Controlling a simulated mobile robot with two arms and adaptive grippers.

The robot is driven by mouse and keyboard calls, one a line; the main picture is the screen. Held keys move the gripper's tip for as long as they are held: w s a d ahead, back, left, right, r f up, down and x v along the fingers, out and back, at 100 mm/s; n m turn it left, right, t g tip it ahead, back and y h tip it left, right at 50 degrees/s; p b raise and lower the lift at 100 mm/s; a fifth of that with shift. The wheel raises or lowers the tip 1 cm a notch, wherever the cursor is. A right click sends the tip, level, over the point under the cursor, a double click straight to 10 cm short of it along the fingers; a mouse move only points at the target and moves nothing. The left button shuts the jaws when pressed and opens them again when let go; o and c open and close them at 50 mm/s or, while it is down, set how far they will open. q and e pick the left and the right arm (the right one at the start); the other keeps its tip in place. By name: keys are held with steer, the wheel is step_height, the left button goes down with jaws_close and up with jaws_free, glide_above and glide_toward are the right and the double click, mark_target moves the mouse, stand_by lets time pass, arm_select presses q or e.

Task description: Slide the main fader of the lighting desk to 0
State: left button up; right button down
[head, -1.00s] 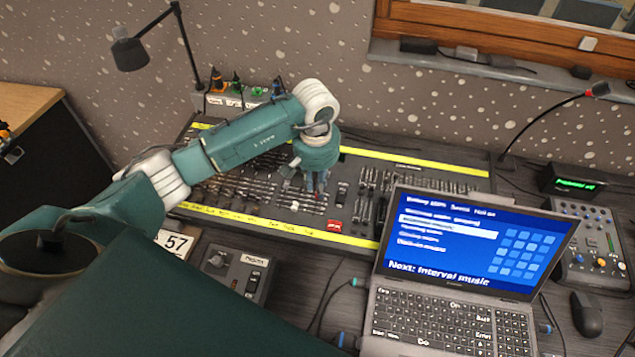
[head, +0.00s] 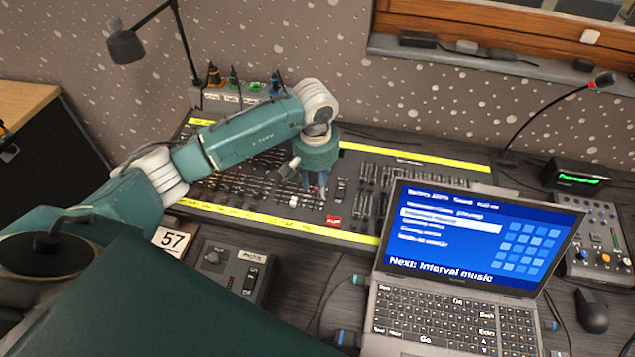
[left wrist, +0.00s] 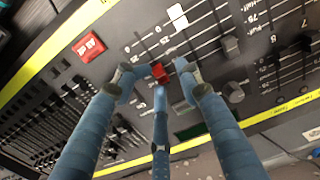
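The lighting desk (head: 365,240) is a wide dark panel with yellow strips and rows of faders. My left gripper (head: 314,188) points down over its middle. In the left wrist view the gripper (left wrist: 157,76) has its blue fingers spread around a small red fader cap (left wrist: 159,71). There are gaps at its sides; whether the nearest finger touches it, I cannot tell. A white fader cap (left wrist: 177,15) stands in another slot, outside the fingers. Scale marks show beside the slots, but I cannot read a name for the red-capped fader. My right gripper is not in view.
A square red button (head: 333,221) lies on the desk near the fingers. An open laptop (head: 450,310) stands at the desk's front right. A lamp (head: 126,46) rises at the back left.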

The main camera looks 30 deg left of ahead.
mark_target(311, 209)
arm_select(q)
steer(key=shift+s+a+f, duration=0.1)
steer(key=shift+s+f, duration=0.15)
steer(key=shift+s, duration=0.05)
steer(key=shift+s+d+p, duration=0.15)
steer(key=shift+s, duration=0.5)
steer(key=shift+s+d+p, duration=0.15)
steer(key=shift+s, duration=0.45)
steer(key=shift+s+d+f, duration=0.1)
steer(key=shift+s+d, duration=0.05)
steer(key=shift+s, duration=0.35)
steer(key=shift+s+d+f, duration=0.1)
steer(key=shift+s, duration=0.4)
steer(key=shift+o, duration=0.5)
steer(key=shift+c, duration=1.3)
steer(key=shift+w+a+r+p, duration=0.1)
steer(key=shift+r+p, duration=0.3)
steer(key=shift+r, duration=0.25)
steer(key=shift+w+a+r+p, duration=0.1)
steer(key=shift+r+p, duration=0.25)
steer(key=shift+r, duration=0.25)
steer(key=shift+d+r, duration=0.1)
steer(key=shift+d, duration=0.05)
